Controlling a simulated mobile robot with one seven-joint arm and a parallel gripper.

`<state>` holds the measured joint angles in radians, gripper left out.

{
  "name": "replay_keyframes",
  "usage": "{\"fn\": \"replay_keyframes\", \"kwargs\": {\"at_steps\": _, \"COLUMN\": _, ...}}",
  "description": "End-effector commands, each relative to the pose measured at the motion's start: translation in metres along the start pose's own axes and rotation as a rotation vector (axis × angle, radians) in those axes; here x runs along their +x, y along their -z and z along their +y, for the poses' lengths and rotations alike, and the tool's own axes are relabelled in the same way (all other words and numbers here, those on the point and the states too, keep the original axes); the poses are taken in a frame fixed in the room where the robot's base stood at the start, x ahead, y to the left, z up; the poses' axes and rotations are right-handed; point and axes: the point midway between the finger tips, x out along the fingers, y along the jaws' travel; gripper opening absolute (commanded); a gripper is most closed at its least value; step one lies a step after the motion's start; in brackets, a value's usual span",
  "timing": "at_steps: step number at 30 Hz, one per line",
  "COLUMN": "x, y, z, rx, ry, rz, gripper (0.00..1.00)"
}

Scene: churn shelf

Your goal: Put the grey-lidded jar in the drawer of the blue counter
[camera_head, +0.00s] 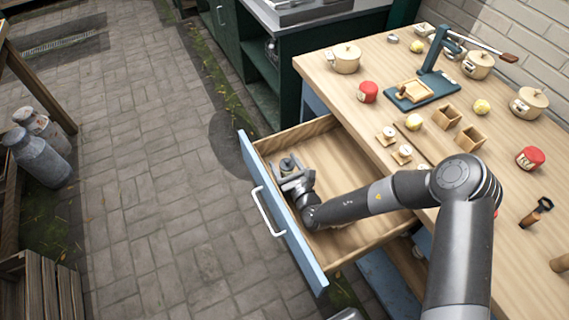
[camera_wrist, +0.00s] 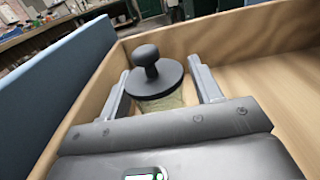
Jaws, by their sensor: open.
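The grey-lidded jar (camera_wrist: 156,80) stands upright inside the open drawer, near the corner by its front panel; its dark lid with a round knob shows in the wrist view. In the head view the jar (camera_head: 287,164) is small and partly hidden by my gripper. My gripper (camera_head: 291,176) is inside the drawer, its fingers spread on either side of the jar with gaps visible in the wrist view (camera_wrist: 162,88). The drawer (camera_head: 345,165) of the blue counter is pulled out, with a blue front (camera_head: 283,218) and white handle. The jar's base is hidden.
The wooden countertop (camera_head: 330,70) holds several cream pots, red-lidded jars (camera_head: 368,92), small wooden boxes (camera_head: 470,138) and a blue press stand (camera_head: 425,90). My arm reaches over the counter's edge. The rest of the drawer floor is bare. Metal milk cans (camera_head: 38,158) stand far left on the paving.

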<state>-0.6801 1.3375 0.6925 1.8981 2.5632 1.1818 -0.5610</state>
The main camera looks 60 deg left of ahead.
Motion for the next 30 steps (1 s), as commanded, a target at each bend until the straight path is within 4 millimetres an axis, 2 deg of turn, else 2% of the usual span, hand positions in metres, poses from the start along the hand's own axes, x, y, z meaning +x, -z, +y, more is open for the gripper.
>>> {"fn": "replay_keyframes", "kwargs": {"at_steps": 5, "x": -0.007, "y": -0.003, "z": 0.000, "rx": 0.000, "ry": 0.000, "rz": 0.002, "gripper": 0.59}}
{"fn": "replay_keyframes", "kwargs": {"at_steps": 12, "x": -0.048, "y": -0.002, "z": -0.001, "rx": 0.001, "ry": 0.000, "rz": 0.003, "gripper": 0.59}}
{"fn": "replay_keyframes", "kwargs": {"at_steps": 18, "x": -0.071, "y": -0.003, "z": 0.000, "rx": 0.000, "ry": 0.000, "rz": 0.001, "gripper": 0.59}}
{"fn": "replay_keyframes", "kwargs": {"at_steps": 27, "x": -0.075, "y": -0.004, "z": 0.000, "rx": -0.001, "ry": -0.001, "rz": -0.001, "gripper": 0.59}}
{"fn": "replay_keyframes", "kwargs": {"at_steps": 30, "x": -0.076, "y": -0.009, "z": -0.003, "rx": -0.015, "ry": -0.010, "rz": -0.010, "gripper": 0.59}}
